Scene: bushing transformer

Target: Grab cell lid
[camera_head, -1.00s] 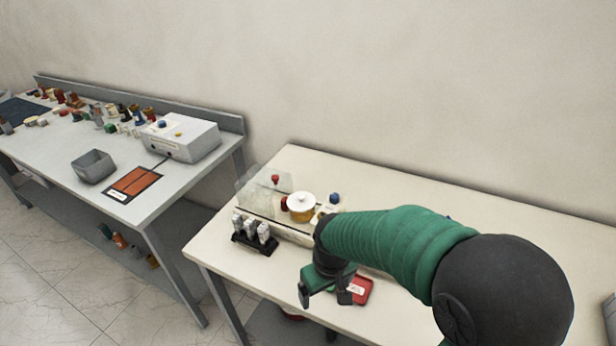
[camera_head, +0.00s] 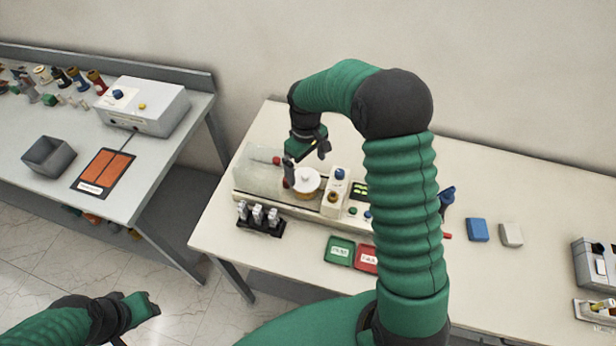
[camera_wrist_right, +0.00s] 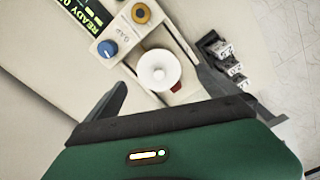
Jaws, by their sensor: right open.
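The cell lid (camera_head: 307,179), a round white lid with a small knob, sits on an amber-coloured cell (camera_head: 306,194) on the instrument at the back of the right table. The lid (camera_wrist_right: 159,70) also shows from above in the right wrist view, between the two finger directions. My right gripper (camera_head: 305,160) is open and above the lid, tilted; I see no contact. Its fingers (camera_wrist_right: 160,90) spread to either side of the lid in the wrist view. My left gripper (camera_head: 134,312) is low at the left, off the tables; its jaw opening is unclear.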

